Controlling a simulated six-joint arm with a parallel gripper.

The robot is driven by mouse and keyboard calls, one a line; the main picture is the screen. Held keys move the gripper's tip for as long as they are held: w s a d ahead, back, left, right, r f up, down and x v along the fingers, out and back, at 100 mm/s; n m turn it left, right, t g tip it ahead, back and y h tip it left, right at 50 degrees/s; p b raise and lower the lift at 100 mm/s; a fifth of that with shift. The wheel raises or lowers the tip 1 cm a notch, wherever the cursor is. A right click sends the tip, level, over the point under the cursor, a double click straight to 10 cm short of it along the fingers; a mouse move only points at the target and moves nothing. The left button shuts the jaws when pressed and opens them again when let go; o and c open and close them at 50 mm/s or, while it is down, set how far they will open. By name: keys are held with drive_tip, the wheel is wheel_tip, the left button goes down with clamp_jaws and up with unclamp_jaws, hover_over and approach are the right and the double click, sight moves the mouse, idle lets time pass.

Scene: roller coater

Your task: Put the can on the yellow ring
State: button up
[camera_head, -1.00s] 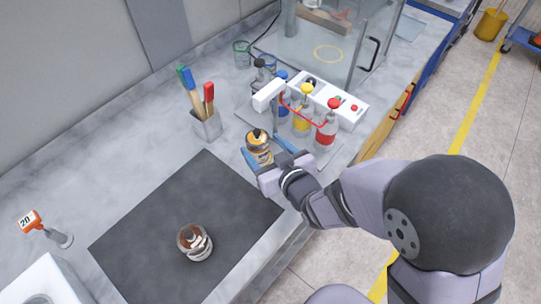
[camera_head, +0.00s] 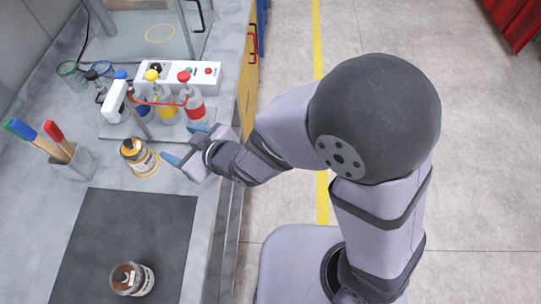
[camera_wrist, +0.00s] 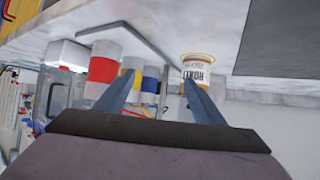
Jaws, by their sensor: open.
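A can (camera_head: 138,155) with an orange and white label and a dark top stands upright on the grey worktop. A thin yellow ring (camera_head: 151,173) shows around its base. In the wrist view the can (camera_wrist: 203,72) appears upside down, behind one fingertip, with the yellow ring at its base. My gripper (camera_head: 184,143) is open and empty, to the right of the can and apart from it; its two blue fingers also show in the wrist view (camera_wrist: 153,84). A second can or jar (camera_head: 132,279) stands on the dark mat.
Bottles with red (camera_head: 194,107), yellow and blue labels stand close behind my gripper, near a white control box (camera_head: 205,75). A brush holder (camera_head: 73,163) stands left of the can. Another yellow ring (camera_head: 160,33) lies inside the clear enclosure. The dark mat (camera_head: 120,225) is mostly bare.

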drive_tip(key=w+d+f+m+h, duration=0.2)
drive_tip(key=w+d+m+h, duration=0.15)
drive_tip(key=d, duration=0.85)
drive_tip(key=w+d+f+m+h, duration=0.2)
drive_tip(key=w+d+m+h, duration=0.15)
drive_tip(key=d, duration=0.75)
drive_tip(key=s+d+m+g+h, duration=0.3)
drive_tip(key=s+d+g, duration=0.3)
drive_tip(key=s+d, duration=0.6)
drive_tip(key=d+m, duration=0.1)
drive_tip(key=d, duration=0.2)
drive_tip(key=shift+d+m, duration=0.3)
drive_tip(key=shift+m, duration=0.1)
drive_tip(key=shift+r, duration=0.1)
